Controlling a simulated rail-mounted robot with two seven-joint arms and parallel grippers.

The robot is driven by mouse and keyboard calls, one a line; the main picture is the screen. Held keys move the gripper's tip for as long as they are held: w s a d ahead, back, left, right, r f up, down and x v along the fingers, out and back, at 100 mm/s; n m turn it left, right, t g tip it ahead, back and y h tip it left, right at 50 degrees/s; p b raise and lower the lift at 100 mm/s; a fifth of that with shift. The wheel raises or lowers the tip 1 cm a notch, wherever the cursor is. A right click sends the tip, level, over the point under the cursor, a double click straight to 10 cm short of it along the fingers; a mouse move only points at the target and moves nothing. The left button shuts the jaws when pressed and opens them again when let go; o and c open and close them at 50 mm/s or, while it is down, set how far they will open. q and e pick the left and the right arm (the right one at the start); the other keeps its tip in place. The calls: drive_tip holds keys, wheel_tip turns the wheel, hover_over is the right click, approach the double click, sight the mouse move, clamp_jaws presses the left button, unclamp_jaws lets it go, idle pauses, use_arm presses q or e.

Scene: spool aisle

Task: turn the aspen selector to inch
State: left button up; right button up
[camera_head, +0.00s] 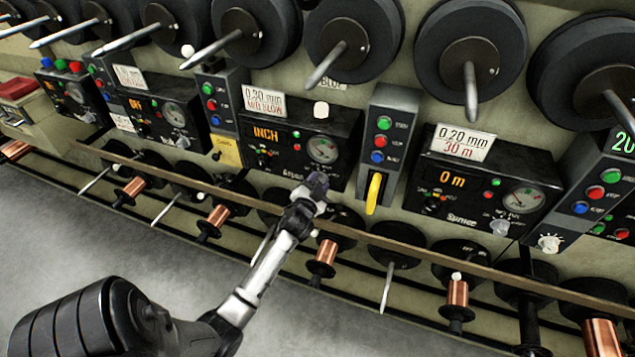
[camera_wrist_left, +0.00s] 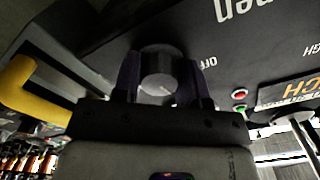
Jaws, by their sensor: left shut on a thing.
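The aspen panel (camera_head: 280,130) is a black box in the middle of the head view. Its display (camera_head: 265,133) reads INCH in orange, and part of that display shows upside down in the wrist view (camera_wrist_left: 300,90). My left gripper (camera_head: 317,184) is at the panel's lower right and hides the selector in the head view. In the wrist view the aspen selector (camera_wrist_left: 157,66) is a round grey knob between the two dark fingers, which are shut on it. An OFF mark shows beside it. The knob's pointer direction cannot be made out. My right gripper is not in view.
A button box (camera_head: 390,115) with a yellow handle (camera_head: 374,192) stands close to the gripper's right. The Spruce panel (camera_head: 470,185), reading 0 m, is farther right. A rail (camera_head: 400,235) and copper spools (camera_head: 323,255) run below. Large black reels (camera_head: 352,42) hang above.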

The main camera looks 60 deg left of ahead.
use_arm(q)
drive_tip(key=o, duration=0.9)
drive_tip(key=p+v, duration=0.2)
drive_tip(key=v, duration=1.2)
drive_tip(key=shift+w, duration=0.1)
